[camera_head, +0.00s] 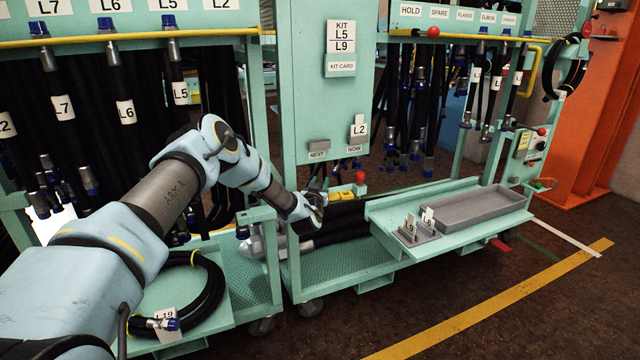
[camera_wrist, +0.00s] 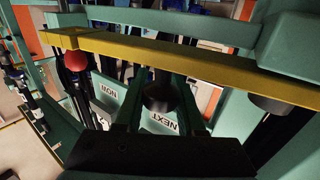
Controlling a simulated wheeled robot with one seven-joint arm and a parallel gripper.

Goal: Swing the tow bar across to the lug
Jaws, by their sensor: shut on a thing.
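The tow bar (camera_wrist: 225,70) looks like a yellow bar crossing the wrist view, with a red ball (camera_wrist: 77,60) near its left end. A dark round knob (camera_wrist: 158,98) sits beside the bar, between the fingers. My gripper (camera_wrist: 162,103) is shut on this knob. In the head view my gripper (camera_head: 316,207) is low, near the gap between two green carts. A short yellow piece with a red top (camera_head: 360,180) shows just right of it. My wrist hides most of the bar there. I cannot pick out the lug with certainty.
A left cart (camera_head: 245,285) carries a hose coil (camera_head: 200,310) tagged L19. The right cart (camera_head: 335,268) holds thick black hoses and has a shelf with a grey tray (camera_head: 465,212). A panel (camera_head: 325,90) with NEXT and NOW labels stands behind. Floor at front right is clear.

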